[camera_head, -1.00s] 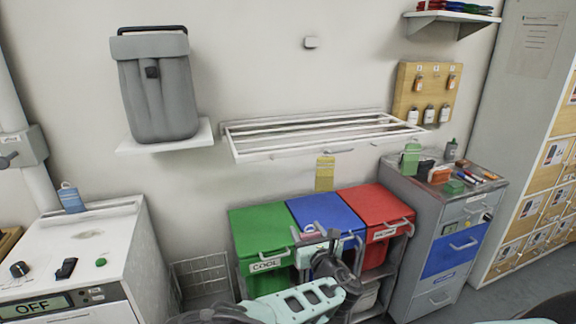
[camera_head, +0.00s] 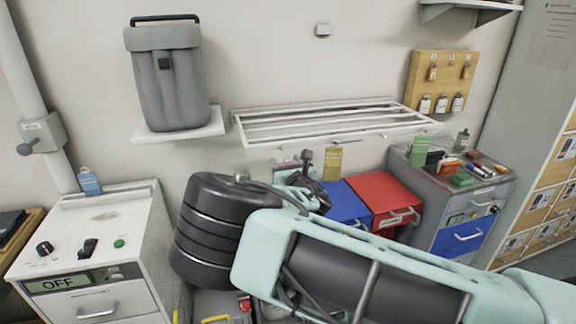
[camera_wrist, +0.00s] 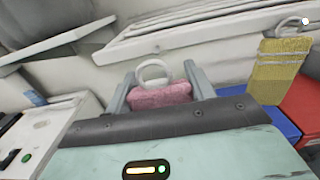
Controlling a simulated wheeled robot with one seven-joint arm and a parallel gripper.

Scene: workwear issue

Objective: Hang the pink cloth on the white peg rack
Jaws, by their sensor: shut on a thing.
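The pink cloth (camera_wrist: 162,95) is between the fingers of my gripper (camera_wrist: 158,92) in the wrist view, with a pale ring (camera_wrist: 153,72) standing up from its top. My gripper is shut on it. The white peg rack (camera_head: 328,142) is on the wall in the head view, with small pegs along its front rail. The rail also crosses the top of the wrist view (camera_wrist: 190,32). In the head view my gripper (camera_head: 296,170) is just below the rail, left of the hanging yellow cloth (camera_head: 333,163). The pink cloth is mostly hidden there by my arm.
A grey backpack (camera_head: 168,85) stands on a wall shelf left of the rack. Blue (camera_head: 342,200) and red (camera_head: 385,193) bins are below. A grey drawer cabinet (camera_head: 452,205) stands right, a white machine (camera_head: 105,225) left. Wall between rail and bins is clear beside the yellow cloth.

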